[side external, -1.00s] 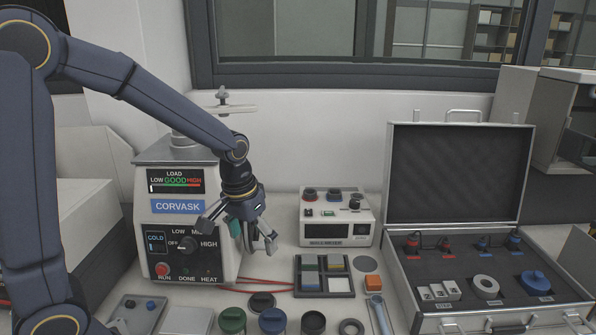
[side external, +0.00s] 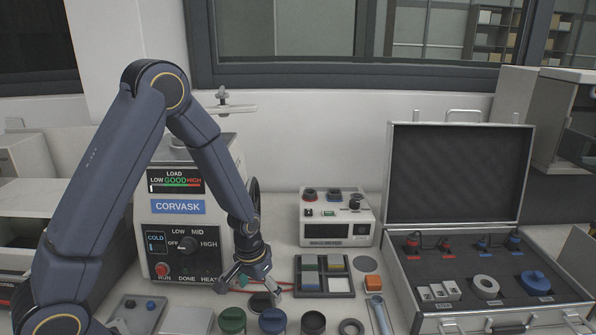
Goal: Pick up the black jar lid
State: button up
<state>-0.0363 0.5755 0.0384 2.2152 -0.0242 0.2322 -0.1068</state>
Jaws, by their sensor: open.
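I cannot tell the exact height gap.
The CORVASK press (side external: 178,240) stands close behind and left of my gripper. Red cables and a divided tray (side external: 325,283) lie to the right. A grey ring (side external: 351,327) is at the front. An open case (side external: 398,305) fills the right side.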

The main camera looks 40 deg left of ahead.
notch_tip(320, 180, down, 2)
jog(key=shift+w, duration=0.15)
jog(key=c, duration=0.9)
jog(key=shift+o, duration=0.2)
